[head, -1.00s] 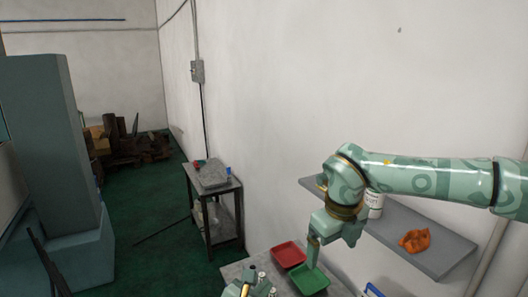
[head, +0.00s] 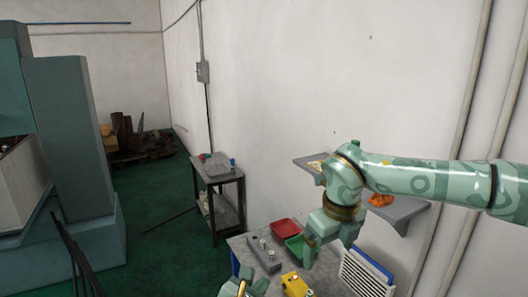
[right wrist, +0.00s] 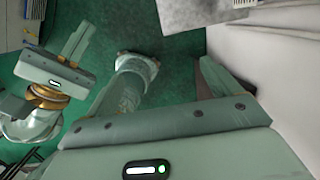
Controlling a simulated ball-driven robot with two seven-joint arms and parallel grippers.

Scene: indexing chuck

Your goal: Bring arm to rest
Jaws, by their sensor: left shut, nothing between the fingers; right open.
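My right arm (head: 415,180) reaches in from the right in the head view, bent with its wrist pointing down. My right gripper (head: 308,254) hangs in front of the workbench and covers part of the green tray (head: 294,245). In the right wrist view its fingers are spread, with nothing between them (right wrist: 160,72). My left gripper (head: 243,289) shows only partly at the bottom edge of the head view, near the bench's front. In the right wrist view my left gripper (right wrist: 76,40) has its fingers together and holds nothing.
The workbench (head: 240,243) holds a red tray (head: 285,228), a grey block (head: 262,254) and a yellow object (head: 296,285). A blue-and-white rack (head: 366,272) stands at right. A wall shelf (head: 405,209) lies behind my right arm. A side table (head: 214,173) stands farther back.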

